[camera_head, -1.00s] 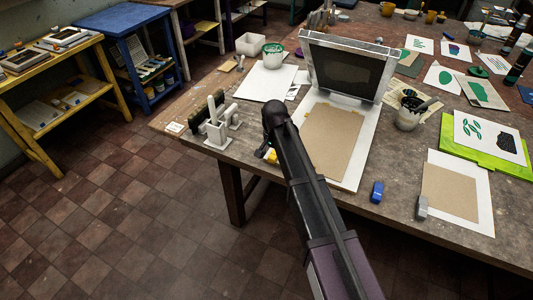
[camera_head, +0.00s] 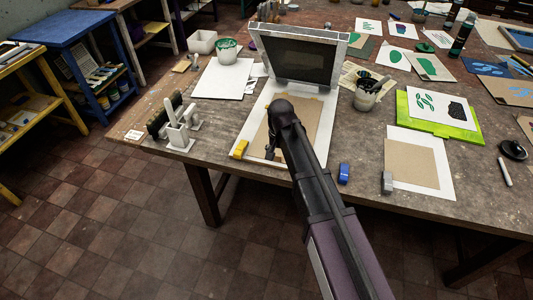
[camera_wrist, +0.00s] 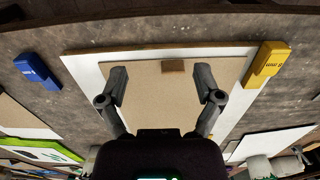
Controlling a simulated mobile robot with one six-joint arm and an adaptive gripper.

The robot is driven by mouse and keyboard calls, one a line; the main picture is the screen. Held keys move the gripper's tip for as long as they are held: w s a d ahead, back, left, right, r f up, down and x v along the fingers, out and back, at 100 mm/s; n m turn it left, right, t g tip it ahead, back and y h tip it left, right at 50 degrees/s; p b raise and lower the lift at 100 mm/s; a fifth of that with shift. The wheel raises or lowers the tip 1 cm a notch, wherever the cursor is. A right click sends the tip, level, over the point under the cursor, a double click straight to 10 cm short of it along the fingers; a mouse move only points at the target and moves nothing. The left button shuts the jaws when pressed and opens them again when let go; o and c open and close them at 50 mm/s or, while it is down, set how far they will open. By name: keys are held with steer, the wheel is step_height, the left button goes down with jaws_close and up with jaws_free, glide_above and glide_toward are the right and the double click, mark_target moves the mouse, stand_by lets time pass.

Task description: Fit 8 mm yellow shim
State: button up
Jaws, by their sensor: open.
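The yellow shim (camera_head: 240,149) lies at the front left corner of the white baseboard (camera_head: 254,113). In the wrist view the yellow shim (camera_wrist: 267,63) shows dark lettering that seems to read 8 mm. The hinged screen (camera_head: 300,55) stands raised at the back of the baseboard. Brown card (camera_head: 305,125) lies on the baseboard. My gripper (camera_wrist: 162,82) is open and empty above the card, with the shim to one side, outside the fingers. In the head view my arm hides part of the card and most of the gripper.
A blue block (camera_head: 344,173) and a grey block (camera_head: 386,182) stand to the right. A white stand (camera_head: 179,132) is left of the baseboard. A pot with tools (camera_head: 366,95) and a green board (camera_head: 463,128) are further right. The table's front edge is close.

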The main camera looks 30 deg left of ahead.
steer(key=w+d, duration=0.5)
steer(key=d, duration=0.7)
steer(key=shift+w+d, duration=0.2)
steer(key=shift+w, duration=0.15)
stand_by(0.4)
steer(key=s+d+m, duration=0.1)
steer(key=s+d, duration=0.2)
steer(key=d, duration=1.5)
steer(key=s+d+m, duration=0.2)
steer(key=d, duration=1.7)
steer(key=shift+s, duration=0.4)
